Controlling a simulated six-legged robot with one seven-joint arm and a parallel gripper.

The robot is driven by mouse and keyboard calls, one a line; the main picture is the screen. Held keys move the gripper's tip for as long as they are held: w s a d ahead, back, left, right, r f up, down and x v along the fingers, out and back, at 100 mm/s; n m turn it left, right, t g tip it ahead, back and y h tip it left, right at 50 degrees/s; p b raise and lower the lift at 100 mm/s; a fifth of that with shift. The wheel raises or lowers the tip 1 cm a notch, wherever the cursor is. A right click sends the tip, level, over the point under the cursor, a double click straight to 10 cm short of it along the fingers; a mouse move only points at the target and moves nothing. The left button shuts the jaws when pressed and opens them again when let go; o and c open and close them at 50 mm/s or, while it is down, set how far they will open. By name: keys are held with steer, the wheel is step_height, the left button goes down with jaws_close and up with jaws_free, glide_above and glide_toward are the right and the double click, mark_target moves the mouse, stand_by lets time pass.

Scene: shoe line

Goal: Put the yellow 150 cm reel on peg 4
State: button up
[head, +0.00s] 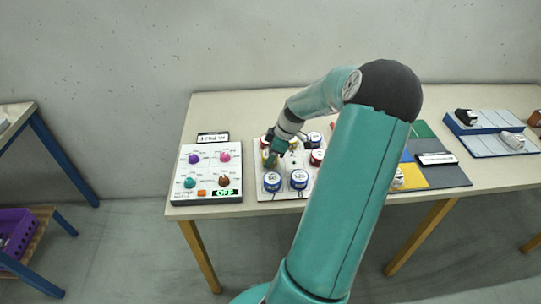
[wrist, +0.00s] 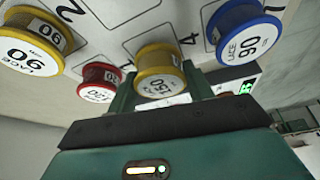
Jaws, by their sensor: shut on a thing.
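The yellow reel marked 150 (wrist: 158,62) is between the two green fingers of my gripper (wrist: 160,88) in the wrist view, and the gripper is shut on it. A printed 4 (wrist: 188,40) shows on the white board (wrist: 130,30) close beside this reel. I cannot tell whether the reel touches the board, and no bare peg can be made out. In the head view my gripper (head: 270,156) is over the left part of the board (head: 264,194), and my arm covers its right part.
A yellow reel marked 90 (wrist: 30,42), a red reel (wrist: 100,82) and a blue reel marked 90 (wrist: 243,34) stand around the held reel. A knob panel (head: 208,172) lies to the left.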

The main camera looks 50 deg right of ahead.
steer(key=shift+f, duration=0.2)
steer(key=shift+f, duration=0.5)
steer(key=o, duration=1)
steer(key=shift+c, duration=0.2)
steer(key=v, duration=1.3)
steer(key=w+a+r+m+g+h, duration=0.1)
steer(key=w+a+r, duration=0.15)
steer(key=a, duration=0.55)
steer(key=w+a+r+h, duration=0.1)
steer(key=w+a+r, duration=0.15)
steer(key=a, duration=0.55)
steer(key=w+a+r+m+g+h, duration=0.1)
steer(key=w+a+r, duration=0.15)
steer(key=a, duration=0.55)
steer(key=s+a+r+m+t, duration=0.1)
steer(key=s+a, duration=0.4)
steer(key=a, duration=0.5)
steer(key=s+a+r+m+t, duration=0.2)
steer(key=s+a, duration=0.3)
steer(key=a, duration=0.5)
steer(key=shift+s+r+m+t+y, duration=0.3)
steer(key=shift+r+m+y, duration=0.15)
steer(key=shift+r, duration=0.45)
